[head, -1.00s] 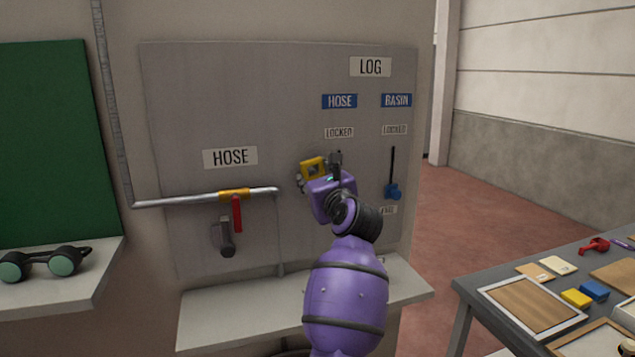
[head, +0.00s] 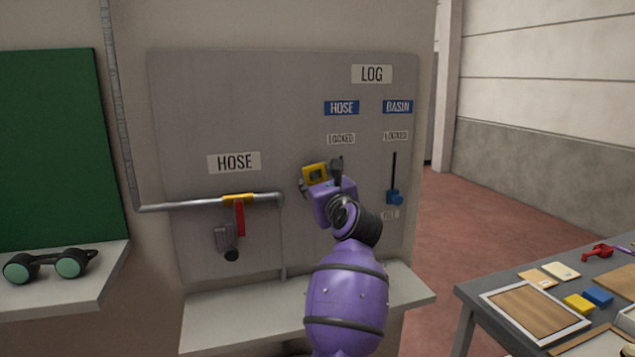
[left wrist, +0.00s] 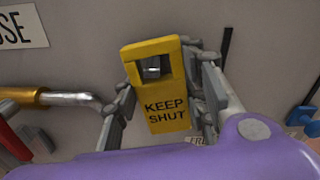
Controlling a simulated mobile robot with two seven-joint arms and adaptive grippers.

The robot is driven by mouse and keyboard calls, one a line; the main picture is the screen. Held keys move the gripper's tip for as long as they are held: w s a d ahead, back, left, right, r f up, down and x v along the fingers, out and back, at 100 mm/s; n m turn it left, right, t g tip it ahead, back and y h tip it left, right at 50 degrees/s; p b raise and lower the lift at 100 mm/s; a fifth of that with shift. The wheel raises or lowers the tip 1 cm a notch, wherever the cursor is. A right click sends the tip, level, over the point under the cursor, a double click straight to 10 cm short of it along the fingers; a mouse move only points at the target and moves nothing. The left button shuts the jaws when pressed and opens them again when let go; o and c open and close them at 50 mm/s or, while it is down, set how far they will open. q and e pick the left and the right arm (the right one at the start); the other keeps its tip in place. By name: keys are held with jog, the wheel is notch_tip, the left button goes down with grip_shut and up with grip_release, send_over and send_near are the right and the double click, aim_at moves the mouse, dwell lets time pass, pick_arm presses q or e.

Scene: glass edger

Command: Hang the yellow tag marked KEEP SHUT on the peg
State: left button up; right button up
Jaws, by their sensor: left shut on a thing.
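My left gripper (head: 322,174) is at the grey panel, below the blue HOSE label. It is shut on the yellow tag (head: 314,173). In the left wrist view the tag (left wrist: 165,110) hangs upright, slightly tilted, between the fingers, with KEEP SHUT facing me. Its upper part has a window, and a shiny metal piece (left wrist: 152,68) shows inside it. I cannot tell whether this is the peg, or whether the peg passes through. The gripper and tag hide the panel behind them. My right gripper is not in view.
Left of the gripper, a pipe (head: 175,206) with a red lever (head: 240,219) crosses the panel (head: 210,100). A blue slider knob (head: 395,197) is to the right. A ledge (head: 240,318) runs below. Goggles (head: 50,264) lie far left; a cluttered table (head: 465,300) stands right.

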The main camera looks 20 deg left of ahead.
pick_arm(q)
jog(key=o, duration=1)
jog(key=shift+w+a+f, duration=0.15)
jog(key=shift+a+f, duration=0.15)
jog(key=shift+a, duration=0.05)
jog(key=shift+o, duration=1.2)
jog(key=shift+w+a+f, duration=0.1)
jog(key=shift+w+f, duration=0.25)
jog(key=shift+f, duration=0.05)
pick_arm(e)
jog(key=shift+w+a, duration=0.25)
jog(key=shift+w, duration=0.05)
pick_arm(q)
jog(key=shift+s+r, duration=0.1)
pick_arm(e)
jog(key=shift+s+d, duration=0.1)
